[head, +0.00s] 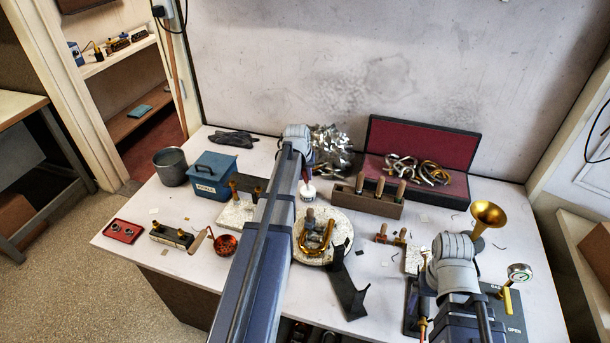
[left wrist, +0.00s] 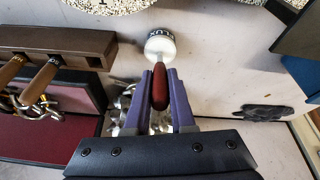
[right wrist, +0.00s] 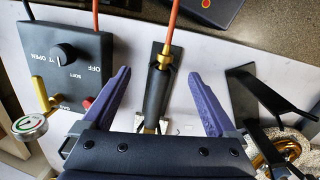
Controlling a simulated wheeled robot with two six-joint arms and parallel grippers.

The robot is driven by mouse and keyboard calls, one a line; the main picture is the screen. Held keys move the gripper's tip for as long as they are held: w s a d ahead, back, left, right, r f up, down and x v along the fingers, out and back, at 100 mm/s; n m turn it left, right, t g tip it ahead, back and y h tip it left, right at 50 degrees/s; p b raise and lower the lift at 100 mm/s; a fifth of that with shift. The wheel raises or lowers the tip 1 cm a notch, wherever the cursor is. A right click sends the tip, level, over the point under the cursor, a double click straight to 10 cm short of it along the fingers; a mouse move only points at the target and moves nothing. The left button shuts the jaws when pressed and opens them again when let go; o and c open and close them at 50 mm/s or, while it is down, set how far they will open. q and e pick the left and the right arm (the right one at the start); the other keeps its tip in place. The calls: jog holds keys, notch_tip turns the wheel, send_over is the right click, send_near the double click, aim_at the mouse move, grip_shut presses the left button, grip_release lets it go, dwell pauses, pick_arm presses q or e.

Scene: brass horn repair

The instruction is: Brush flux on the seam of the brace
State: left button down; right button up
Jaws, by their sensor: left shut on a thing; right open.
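My left gripper (left wrist: 160,73) is shut on the red handle of a brush (left wrist: 160,90). The brush's far end meets the white flux jar (left wrist: 160,46) in the left wrist view; I cannot see its bristles or tell how deep they sit. In the head view the jar (head: 308,193) stands just behind a round speckled plate (head: 341,225). The brass horn part (head: 317,242) lies on that plate; its brace and seam are too small to make out. My right gripper (right wrist: 159,73) is open, with a torch (right wrist: 157,88) between and beyond its fingers, not gripped.
A wooden tool rack (head: 367,205) stands right of the jar, before a red-lined case (head: 430,150). A blue box (head: 212,175) and copper pot (head: 226,244) are at left. A black angled stand (head: 345,290) sits in front of the plate. A control box (right wrist: 65,58) is beside the torch.

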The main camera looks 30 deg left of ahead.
pick_arm(q)
jog(key=shift+r, duration=0.1)
pick_arm(e)
jog(key=shift+r, duration=0.1)
pick_arm(q)
notch_tip(320, 180, up, 7)
jog(key=p, duration=0.7)
pick_arm(e)
notch_tip(320, 180, up, 7)
pick_arm(q)
notch_tip(320, 180, down, 5)
jog(key=b, duration=0.4)
jog(key=shift+b, duration=0.35)
pick_arm(e)
notch_tip(320, 180, down, 5)
pick_arm(q)
jog(key=shift+r, duration=0.15)
pick_arm(e)
jog(key=shift+r, duration=0.15)
